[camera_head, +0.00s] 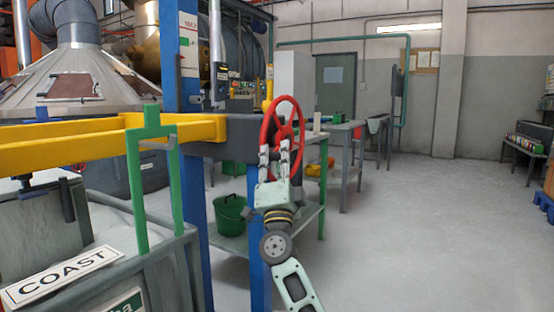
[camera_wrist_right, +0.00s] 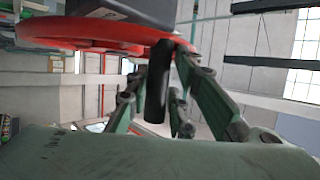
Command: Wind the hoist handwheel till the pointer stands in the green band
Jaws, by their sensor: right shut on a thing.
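The red handwheel (camera_head: 266,122) stands upright at the side of a dark housing (camera_head: 238,140) on the yellow beam. My right gripper (camera_head: 274,150) is at the wheel's lower part, its fingers pointing up. In the right wrist view the wheel's red rim (camera_wrist_right: 90,32) crosses the top, and a black handle (camera_wrist_right: 155,95) hangs from it between the fingers. The gripper is shut on this handle. My left gripper is not in view.
A yellow beam (camera_head: 75,150) and a green frame (camera_head: 138,190) stand left of the wheel. A green bucket (camera_head: 230,214) sits on the low shelf behind my right arm. A bin marked COAST (camera_head: 160,270) is at lower left. The floor (camera_head: 430,240) at right is clear.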

